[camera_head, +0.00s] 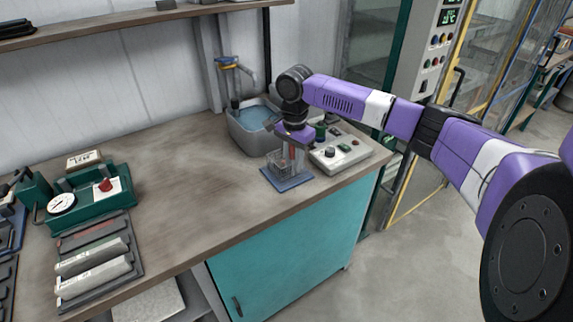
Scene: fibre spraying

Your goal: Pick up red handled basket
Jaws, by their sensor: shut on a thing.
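A small wire basket (277,164) with a red handle (292,152) is near the right end of the workbench. It is at a blue square mat (288,181); I cannot tell whether it rests on the mat or hangs just above it. My gripper (292,148) points down from above and is shut on the red handle. The fingers hide part of the handle and the basket's upper right side.
A grey basin (240,134) with water and a tap stands behind the basket. A control box (340,156) with knobs sits close to its right. A green gauge unit (90,197) and trays are far left. The bench middle (190,185) is clear.

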